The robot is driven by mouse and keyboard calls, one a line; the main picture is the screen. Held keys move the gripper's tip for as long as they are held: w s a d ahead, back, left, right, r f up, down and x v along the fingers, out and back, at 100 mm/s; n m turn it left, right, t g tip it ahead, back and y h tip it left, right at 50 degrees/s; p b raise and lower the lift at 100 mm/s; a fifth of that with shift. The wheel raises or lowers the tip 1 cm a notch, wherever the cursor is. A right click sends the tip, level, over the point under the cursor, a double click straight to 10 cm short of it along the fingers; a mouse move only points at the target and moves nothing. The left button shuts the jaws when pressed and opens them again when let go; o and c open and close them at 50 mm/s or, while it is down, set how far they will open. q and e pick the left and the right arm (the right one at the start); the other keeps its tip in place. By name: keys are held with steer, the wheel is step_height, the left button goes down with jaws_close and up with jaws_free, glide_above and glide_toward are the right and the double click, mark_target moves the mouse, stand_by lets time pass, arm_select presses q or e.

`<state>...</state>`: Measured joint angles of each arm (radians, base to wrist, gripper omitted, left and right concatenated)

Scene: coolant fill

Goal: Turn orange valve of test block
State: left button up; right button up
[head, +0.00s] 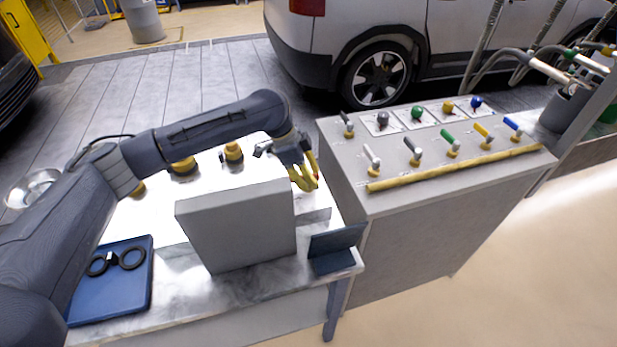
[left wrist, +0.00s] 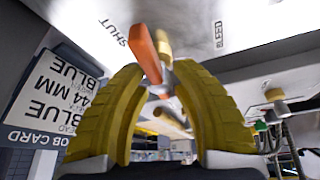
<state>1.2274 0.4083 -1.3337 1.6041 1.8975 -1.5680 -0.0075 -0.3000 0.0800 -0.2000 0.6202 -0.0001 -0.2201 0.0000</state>
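My left gripper (head: 303,178) has yellow fingers and is beside the right end of a grey block (head: 235,225) on the bench, probably the test block. In the left wrist view its fingers (left wrist: 160,72) are spread apart, with a gap between the tips. An orange lever (left wrist: 145,52), the valve handle, shows at that gap, close to the left fingertip. I cannot tell whether they touch. A pale yellow stub (left wrist: 164,43) is beside it. The face behind carries the words "SHUT" and "BLEED". In the head view the fingers mostly hide the lever. My right gripper is not in view.
A job card (left wrist: 55,85) reading "44 MM BLUE" stands left in the wrist view. A blue tray (head: 130,300) with black rings lies left of the block. A grey cabinet (head: 400,235) with several coloured levers and a yellow rod (head: 455,168) stands right.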

arm_select(q)
steer(key=o, duration=0.4)
steer(key=shift+a, duration=0.1)
steer(key=v, duration=1.2)
